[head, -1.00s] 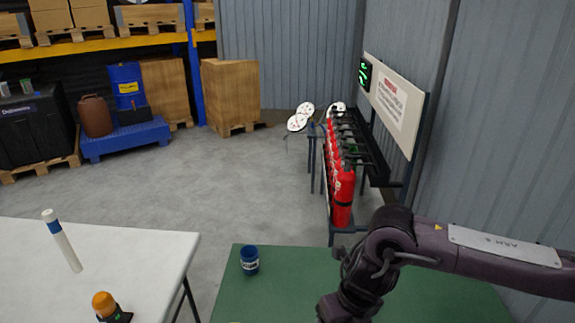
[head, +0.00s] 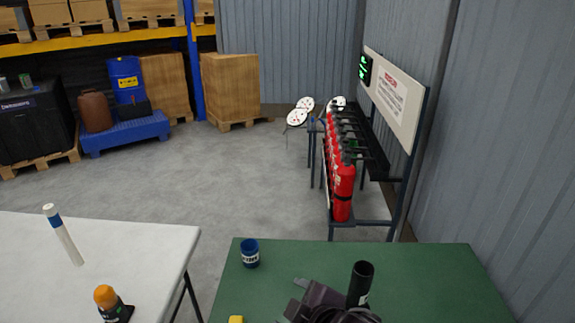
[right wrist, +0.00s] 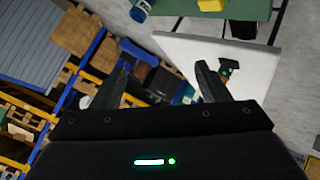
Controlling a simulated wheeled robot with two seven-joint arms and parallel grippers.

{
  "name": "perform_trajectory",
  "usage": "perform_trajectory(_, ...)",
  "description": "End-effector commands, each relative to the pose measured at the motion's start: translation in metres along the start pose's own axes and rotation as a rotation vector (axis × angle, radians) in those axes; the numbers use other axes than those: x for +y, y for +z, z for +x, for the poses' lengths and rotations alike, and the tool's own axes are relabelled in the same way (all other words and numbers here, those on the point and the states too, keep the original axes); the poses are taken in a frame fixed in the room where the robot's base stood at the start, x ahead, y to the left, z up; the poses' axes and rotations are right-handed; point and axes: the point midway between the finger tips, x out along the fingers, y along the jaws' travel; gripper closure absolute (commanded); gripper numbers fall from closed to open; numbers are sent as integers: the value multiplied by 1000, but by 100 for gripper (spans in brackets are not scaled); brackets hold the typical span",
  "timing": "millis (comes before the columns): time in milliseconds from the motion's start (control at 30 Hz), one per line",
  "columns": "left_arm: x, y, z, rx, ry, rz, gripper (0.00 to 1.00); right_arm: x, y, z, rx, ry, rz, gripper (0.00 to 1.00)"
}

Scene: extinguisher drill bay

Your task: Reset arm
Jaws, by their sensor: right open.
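My right gripper (right wrist: 161,68) shows in the right wrist view with its two dark fingers well apart and nothing between them. In the head view, part of my right arm (head: 322,298) is at the bottom edge, over the green table (head: 430,275); its fingers cannot be made out there. My left gripper is in neither view.
On the green table are a blue cup (head: 250,254), a yellow item (head: 236,319) and a black cylinder (head: 361,282). A white table (head: 130,240) holds a white-and-blue stick (head: 63,236) and an orange-topped item (head: 108,299). Red extinguishers (head: 342,190) stand on a rack behind.

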Motion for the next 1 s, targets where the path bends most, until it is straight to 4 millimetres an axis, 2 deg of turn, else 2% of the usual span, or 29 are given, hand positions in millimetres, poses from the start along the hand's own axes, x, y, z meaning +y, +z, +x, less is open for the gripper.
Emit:
perform_trajectory(33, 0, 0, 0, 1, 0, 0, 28, -2, 30, -5, -82, -8, 144, 31)
perform_trajectory(100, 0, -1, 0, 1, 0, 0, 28, -5, 68, -15, -190, -8, 315, 31)
perform_trajectory(200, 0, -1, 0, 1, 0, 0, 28, -13, 114, -30, -323, -7, 508, 31)
perform_trajectory(400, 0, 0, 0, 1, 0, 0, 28, -36, 179, -62, -534, -2, 784, 31)
perform_trajectory(567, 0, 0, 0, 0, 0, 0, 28, -57, 218, -90, -680, 7, 956, 31)
perform_trajectory(600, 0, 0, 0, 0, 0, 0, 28, -62, 226, -89, -702, 7, 980, 31)
perform_trajectory(867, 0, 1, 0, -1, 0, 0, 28, -93, 270, -25, -717, -14, 966, 31)
perform_trajectory(1000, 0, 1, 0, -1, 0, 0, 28, -122, 303, 10, -734, -29, 964, 31)
